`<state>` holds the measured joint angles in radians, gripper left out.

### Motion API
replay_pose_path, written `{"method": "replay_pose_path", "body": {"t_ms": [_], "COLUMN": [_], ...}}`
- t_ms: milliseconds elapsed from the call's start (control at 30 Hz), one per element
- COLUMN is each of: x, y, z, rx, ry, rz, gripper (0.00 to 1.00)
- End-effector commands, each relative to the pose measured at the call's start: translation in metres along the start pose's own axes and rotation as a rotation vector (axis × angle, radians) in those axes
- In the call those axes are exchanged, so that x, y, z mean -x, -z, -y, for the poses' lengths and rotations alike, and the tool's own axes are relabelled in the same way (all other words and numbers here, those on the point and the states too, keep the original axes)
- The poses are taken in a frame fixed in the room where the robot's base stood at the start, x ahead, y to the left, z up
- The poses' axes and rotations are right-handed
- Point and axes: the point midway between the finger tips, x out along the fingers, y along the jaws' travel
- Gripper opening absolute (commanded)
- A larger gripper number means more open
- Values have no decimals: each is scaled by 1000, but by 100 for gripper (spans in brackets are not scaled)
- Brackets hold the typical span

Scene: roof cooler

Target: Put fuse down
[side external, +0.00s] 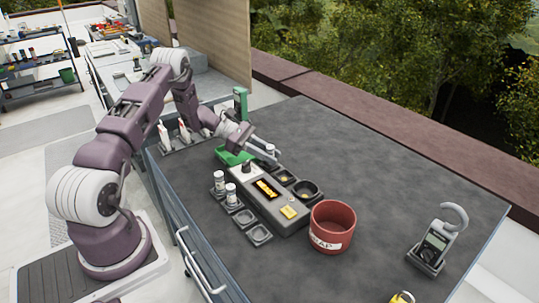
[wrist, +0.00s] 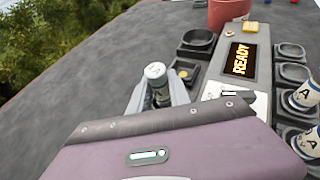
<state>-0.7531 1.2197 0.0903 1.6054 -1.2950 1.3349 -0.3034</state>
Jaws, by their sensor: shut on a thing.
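My gripper (wrist: 163,92) is shut on a fuse (wrist: 156,73), a cylinder with a white cap standing up between the fingers. The tester's display (wrist: 242,59) reads READY. Two white fuses (side external: 219,181) (side external: 231,194) stand in square holders on the tester's near side; they also show in the wrist view (wrist: 303,94), marked A. Empty square holders (side external: 260,234) continue that row. The lower end of the held fuse is hidden.
Dark cups (side external: 306,189) line the tester's far side, some with a brass-coloured piece inside. A red scrap bin (side external: 332,228) stands at the tester's end. A green tray (side external: 230,157) is near my wrist. A clamp meter (side external: 434,241) stands far right. The table's far side is clear.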

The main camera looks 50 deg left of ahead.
Motion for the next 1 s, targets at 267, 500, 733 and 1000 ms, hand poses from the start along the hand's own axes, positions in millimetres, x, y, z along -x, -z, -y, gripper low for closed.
{"method": "replay_pose_path", "body": {"t_ms": [267, 500, 733, 1000], "x": [-1, -1, 28, 99], "y": [2, 2, 0, 0], "z": [0, 0, -1, 0], "rx": [1, 0, 0, 0], "ry": [0, 1, -5, -3], "rz": [0, 0, 0, -1], "gripper": [44, 44, 44, 44]}}
